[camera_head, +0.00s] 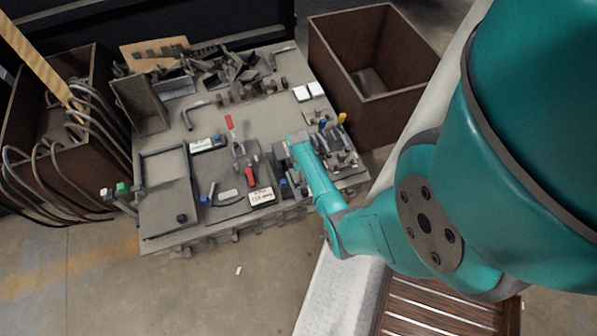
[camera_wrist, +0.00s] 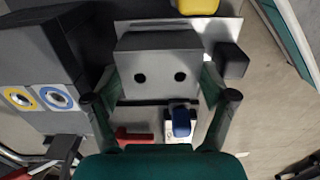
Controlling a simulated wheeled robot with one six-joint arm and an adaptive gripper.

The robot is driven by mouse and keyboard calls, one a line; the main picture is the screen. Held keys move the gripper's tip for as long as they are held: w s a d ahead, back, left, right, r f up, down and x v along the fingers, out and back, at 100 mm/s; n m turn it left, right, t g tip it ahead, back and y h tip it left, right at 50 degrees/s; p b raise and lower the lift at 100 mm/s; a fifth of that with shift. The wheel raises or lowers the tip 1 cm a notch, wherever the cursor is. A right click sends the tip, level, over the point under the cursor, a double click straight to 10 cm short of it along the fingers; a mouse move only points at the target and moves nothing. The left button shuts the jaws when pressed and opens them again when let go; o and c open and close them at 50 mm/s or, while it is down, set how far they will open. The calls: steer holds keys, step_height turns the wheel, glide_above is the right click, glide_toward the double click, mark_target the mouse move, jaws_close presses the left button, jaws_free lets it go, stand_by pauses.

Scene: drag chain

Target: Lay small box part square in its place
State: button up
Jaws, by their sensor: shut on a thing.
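In the wrist view, the small box part (camera_wrist: 158,88) is a grey block with two dark round holes in its face. It sits between the two fingers of my gripper (camera_wrist: 162,98), which is shut on it. A white plate (camera_wrist: 226,30) shows behind the part. Whether the part touches the surface beneath is hidden. In the head view, my gripper is over the right side of the worktable (camera_head: 215,112), largely hidden by my teal arm. I cannot make out the held part there.
A larger grey block (camera_wrist: 38,98) with yellow and blue rings stands left of my gripper. A blue-and-white piece (camera_wrist: 181,122) and a red piece (camera_wrist: 133,136) lie between the fingers' lower ends. Brown bins (camera_head: 372,70) flank the crowded table.

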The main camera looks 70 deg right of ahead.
steer(key=o, duration=1.1)
steer(key=shift+o, duration=0.2)
step_height(320, 180, up, 12)
stand_by(0.4)
